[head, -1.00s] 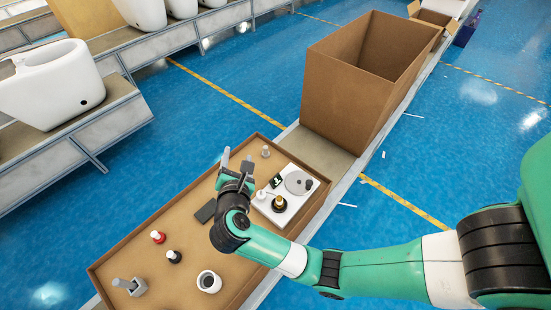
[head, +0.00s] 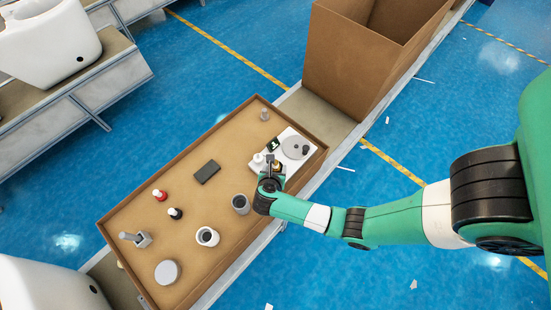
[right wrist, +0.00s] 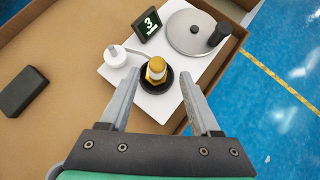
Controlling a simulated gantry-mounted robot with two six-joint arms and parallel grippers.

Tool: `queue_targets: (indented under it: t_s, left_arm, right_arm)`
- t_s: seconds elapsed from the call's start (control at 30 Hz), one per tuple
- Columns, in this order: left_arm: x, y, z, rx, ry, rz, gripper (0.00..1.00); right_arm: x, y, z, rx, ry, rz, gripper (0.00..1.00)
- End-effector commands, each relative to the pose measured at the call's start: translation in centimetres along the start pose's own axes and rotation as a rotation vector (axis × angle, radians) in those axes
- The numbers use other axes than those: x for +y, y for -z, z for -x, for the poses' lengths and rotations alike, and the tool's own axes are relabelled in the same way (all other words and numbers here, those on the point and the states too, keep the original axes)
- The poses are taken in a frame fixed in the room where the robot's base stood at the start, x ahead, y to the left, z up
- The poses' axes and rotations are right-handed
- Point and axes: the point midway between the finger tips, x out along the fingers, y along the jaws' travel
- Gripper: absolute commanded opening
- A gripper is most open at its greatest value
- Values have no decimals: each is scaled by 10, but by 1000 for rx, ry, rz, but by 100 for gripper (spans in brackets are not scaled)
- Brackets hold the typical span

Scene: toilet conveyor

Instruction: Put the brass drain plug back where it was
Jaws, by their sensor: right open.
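The brass drain plug (right wrist: 156,70) stands upright in a black ring (right wrist: 157,83) on a white board (right wrist: 150,108), as the right wrist view shows. In the head view the plug (head: 277,164) is partly hidden by my right gripper. My right gripper (right wrist: 158,85) is open, with one finger on each side of the plug and ring. The fingers look apart from the plug; their exact height over the board is unclear. In the head view the right gripper (head: 272,172) is over the front of the board. My left gripper is not in view.
The board also bears a grey disc (head: 295,147), a small display reading 3 (right wrist: 148,24) and a white knob (right wrist: 115,55). The cardboard tray (head: 198,173) holds a dark block (head: 207,171) and several small parts. A large cardboard box (head: 350,75) stands beyond.

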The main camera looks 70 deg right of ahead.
Motion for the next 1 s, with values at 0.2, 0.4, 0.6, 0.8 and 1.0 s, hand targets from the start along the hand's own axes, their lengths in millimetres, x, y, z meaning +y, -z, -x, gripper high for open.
queue_targets:
  t_s: [0.2,0.4,0.6,0.8,1.0]
  left_arm:
    - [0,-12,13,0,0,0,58]
    - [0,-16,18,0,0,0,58]
    - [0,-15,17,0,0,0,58]
    - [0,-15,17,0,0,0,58]
    - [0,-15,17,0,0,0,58]
  right_arm:
    - [3,3,-31,0,2,-2,64]
    - [4,1,-51,0,-1,-1,64]
    - [4,0,-51,0,-2,0,64]
    - [4,0,-50,0,-2,0,28]
    - [4,0,-50,0,-2,0,0]
